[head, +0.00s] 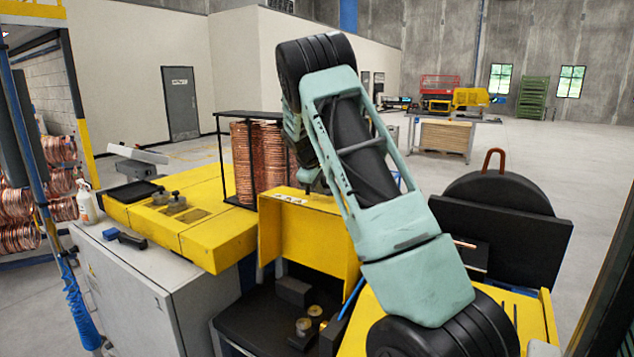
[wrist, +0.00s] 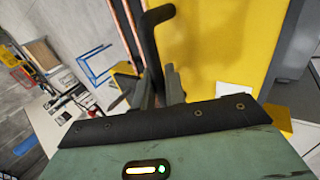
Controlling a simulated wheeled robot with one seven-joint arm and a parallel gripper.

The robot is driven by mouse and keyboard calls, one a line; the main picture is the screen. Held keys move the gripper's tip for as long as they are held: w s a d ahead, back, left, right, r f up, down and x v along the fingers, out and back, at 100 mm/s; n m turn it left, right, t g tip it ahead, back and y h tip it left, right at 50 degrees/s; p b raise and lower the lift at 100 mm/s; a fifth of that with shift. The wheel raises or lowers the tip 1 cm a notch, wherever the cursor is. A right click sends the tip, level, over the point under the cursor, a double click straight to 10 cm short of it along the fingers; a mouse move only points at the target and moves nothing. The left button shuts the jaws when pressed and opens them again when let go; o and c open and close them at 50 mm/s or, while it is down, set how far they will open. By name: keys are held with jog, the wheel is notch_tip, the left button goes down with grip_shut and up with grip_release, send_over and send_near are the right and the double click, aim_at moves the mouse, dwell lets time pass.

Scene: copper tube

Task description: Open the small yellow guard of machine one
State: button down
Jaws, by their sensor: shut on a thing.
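The small yellow guard (head: 322,240) is an upright panel at the centre of the machine in the head view, above a dark recess. It fills the upper middle of the wrist view (wrist: 217,45). A black bent handle (wrist: 150,45) stands beside the guard's yellow face. My gripper (wrist: 160,88) is shut on this handle, with one finger on each side of it. In the head view my arm crosses in front of the guard's right part, and the fingers are largely hidden near its top edge.
A long yellow cover (head: 195,215) on a grey cabinet (head: 125,290) lies to the left. Copper coils (head: 258,160) stand in a black frame behind. A black disc-shaped housing (head: 500,192) is at the right. Small metal parts (head: 312,318) sit in the recess below the guard.

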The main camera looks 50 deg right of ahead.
jog(key=shift+d+y+p, duration=0.3)
jog(key=shift+d, duration=0.35)
jog(key=c, duration=1.5)
grip_release()
jog(key=shift+c, duration=0.2)
jog(key=b+v, duration=0.7)
jog(key=v, duration=1)
jog(key=shift+r, duration=0.2)
jog(key=shift+a, duration=0.1)
